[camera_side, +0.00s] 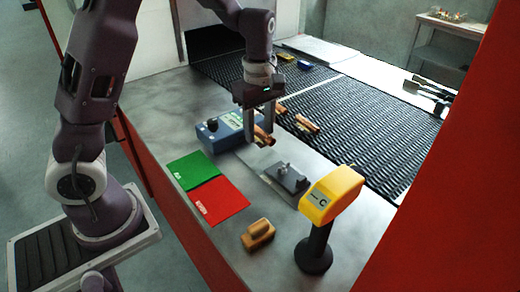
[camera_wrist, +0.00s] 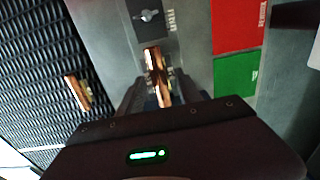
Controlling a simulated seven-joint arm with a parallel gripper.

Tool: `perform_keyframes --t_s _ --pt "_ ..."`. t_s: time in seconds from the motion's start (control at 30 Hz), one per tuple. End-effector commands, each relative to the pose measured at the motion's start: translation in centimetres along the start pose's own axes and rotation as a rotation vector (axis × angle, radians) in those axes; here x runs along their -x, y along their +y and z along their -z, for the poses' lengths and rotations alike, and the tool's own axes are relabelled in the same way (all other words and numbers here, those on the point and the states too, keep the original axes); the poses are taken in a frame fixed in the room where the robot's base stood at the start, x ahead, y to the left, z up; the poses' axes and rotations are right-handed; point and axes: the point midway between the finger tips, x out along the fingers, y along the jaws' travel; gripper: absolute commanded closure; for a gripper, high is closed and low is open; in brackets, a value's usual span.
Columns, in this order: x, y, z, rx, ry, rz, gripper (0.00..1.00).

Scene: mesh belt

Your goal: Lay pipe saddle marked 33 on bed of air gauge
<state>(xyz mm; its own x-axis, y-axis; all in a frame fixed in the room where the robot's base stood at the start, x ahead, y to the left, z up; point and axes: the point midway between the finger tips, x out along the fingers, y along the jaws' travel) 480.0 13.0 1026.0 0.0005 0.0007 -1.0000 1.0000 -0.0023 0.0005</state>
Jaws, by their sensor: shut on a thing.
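My gripper (camera_side: 262,135) points down and is shut on a copper-coloured pipe saddle (camera_side: 265,138), held above the grey table near the belt edge. In the wrist view the saddle (camera_wrist: 156,73) lies lengthwise between my fingers (camera_wrist: 160,95). No number on it can be read, so I cannot tell whether it is 33. A dark grey block with a silver nub (camera_side: 288,180), likely the air gauge bed, sits on a flat plate, to the right of and below my gripper in the side view. The block (camera_wrist: 148,17) is at the top of the wrist view, apart from the saddle.
A blue instrument box (camera_side: 222,134) stands just behind and left of my gripper. A yellow display (camera_side: 332,194) stands on a black post. Green (camera_side: 192,170) and red (camera_side: 220,200) mats and a brown block (camera_side: 258,235) lie in front. More copper pieces (camera_side: 306,123) rest on the black belt (camera_side: 375,125).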

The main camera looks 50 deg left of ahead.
Motion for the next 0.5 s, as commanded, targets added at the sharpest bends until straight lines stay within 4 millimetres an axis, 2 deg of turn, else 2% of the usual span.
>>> perform_keyframes --t_s 0.2,0.3,0.5 --pt "-4.1 -0.1 0.1 0.003 -0.001 0.005 1.00" --pt "-5.4 0.0 0.1 0.002 -0.001 0.002 1.00" --pt "-5.5 0.1 0.1 0.002 0.000 -0.001 1.00"
